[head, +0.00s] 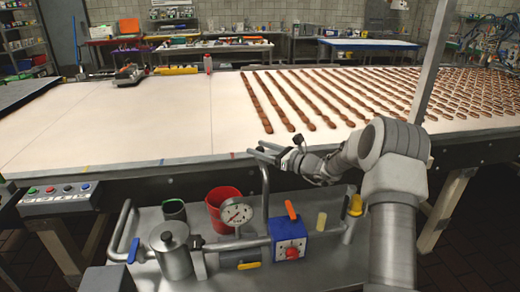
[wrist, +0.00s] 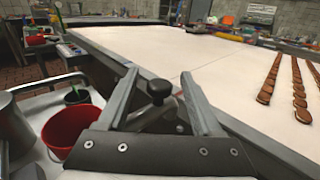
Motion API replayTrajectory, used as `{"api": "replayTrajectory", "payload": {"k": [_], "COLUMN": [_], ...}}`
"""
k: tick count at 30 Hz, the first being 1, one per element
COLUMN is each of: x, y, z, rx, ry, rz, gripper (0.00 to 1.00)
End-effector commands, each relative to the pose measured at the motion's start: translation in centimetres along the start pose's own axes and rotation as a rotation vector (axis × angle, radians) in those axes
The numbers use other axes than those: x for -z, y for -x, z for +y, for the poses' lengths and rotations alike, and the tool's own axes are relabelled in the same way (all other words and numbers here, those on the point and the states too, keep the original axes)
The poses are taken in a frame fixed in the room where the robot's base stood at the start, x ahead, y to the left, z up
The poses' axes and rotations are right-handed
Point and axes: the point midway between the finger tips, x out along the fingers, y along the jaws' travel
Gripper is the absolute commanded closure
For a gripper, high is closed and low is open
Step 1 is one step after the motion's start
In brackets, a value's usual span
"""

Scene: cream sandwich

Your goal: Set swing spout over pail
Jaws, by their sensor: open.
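The red pail (head: 224,208) stands on the metal cart, behind the pressure gauge. It also shows in the wrist view (wrist: 70,128), left of my gripper. The swing spout (head: 265,186) appears as a grey upright pipe to the right of the pail, its top close under my gripper (head: 256,149). In the wrist view my gripper (wrist: 160,76) is open, with a dark round knob (wrist: 158,88) and a short grey pipe between its fingers. I cannot tell whether the fingers touch them. The spout's outlet end is not clear.
The long pale conveyor belt (head: 130,125) with rows of brown biscuits lies just beyond my gripper. The cart holds a steel pot (head: 172,255), a gauge (head: 236,214), a blue box with a red dial (head: 288,240) and a dark green cup (head: 174,210).

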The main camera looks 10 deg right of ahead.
Motion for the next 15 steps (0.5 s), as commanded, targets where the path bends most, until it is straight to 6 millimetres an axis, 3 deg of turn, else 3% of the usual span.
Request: {"api": "replayTrajectory", "payload": {"k": [8,15], "x": [0.00,0.00], "y": [-0.20,-0.18], "z": [-0.01,-0.01], "rx": [0.000,0.000], "ry": [0.000,0.000], "rz": [0.000,0.001], "gripper": [0.33,0.73]}}
